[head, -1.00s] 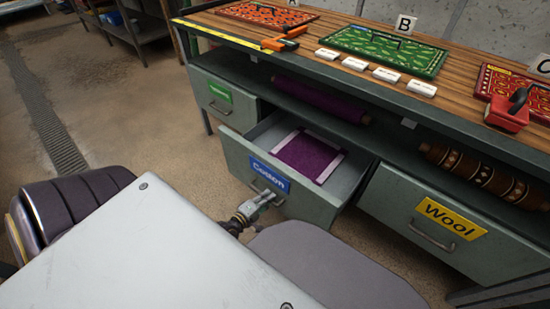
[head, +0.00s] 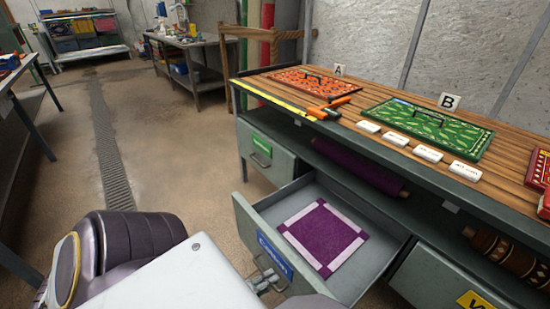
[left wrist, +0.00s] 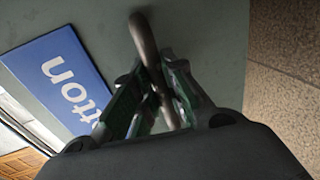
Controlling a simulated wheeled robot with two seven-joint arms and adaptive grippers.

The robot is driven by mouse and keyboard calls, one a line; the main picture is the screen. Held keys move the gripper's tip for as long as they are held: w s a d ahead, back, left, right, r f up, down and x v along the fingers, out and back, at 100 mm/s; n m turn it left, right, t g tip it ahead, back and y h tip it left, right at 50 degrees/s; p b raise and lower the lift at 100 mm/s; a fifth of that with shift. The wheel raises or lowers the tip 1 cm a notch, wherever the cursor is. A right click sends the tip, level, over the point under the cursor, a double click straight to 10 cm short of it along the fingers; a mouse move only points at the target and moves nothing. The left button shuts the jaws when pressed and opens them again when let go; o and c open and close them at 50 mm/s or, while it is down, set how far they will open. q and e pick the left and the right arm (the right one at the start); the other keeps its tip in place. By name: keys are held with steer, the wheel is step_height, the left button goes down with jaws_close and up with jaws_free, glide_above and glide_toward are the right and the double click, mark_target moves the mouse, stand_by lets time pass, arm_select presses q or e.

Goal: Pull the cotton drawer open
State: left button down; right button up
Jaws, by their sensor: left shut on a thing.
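The cotton drawer (head: 335,286) is grey-green with a blue label (head: 274,254) and stands pulled out of the bench. A purple cloth with pale edge strips (head: 322,236) lies flat inside it. My left gripper (head: 262,284) is at the drawer front, by the handle, partly hidden by my own body. In the left wrist view the two fingers (left wrist: 155,100) are closed around the dark handle bar (left wrist: 145,40), beside the blue label (left wrist: 62,78). My right gripper is not in view.
The wooden bench top (head: 290,85) holds an orange board (head: 311,83), a green board (head: 428,125) and several white blocks (head: 428,153). A green-labelled drawer (head: 265,152) is shut at left. The floor (head: 165,150) left of the bench is clear.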

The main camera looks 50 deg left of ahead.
arm_select(q)
steer(key=shift+s, duration=0.1)
steer(key=c, duration=1.5)
jaws_free()
steer(key=shift+o, duration=0.2)
steer(key=v, duration=1.2)
steer(key=shift+f, duration=0.1)
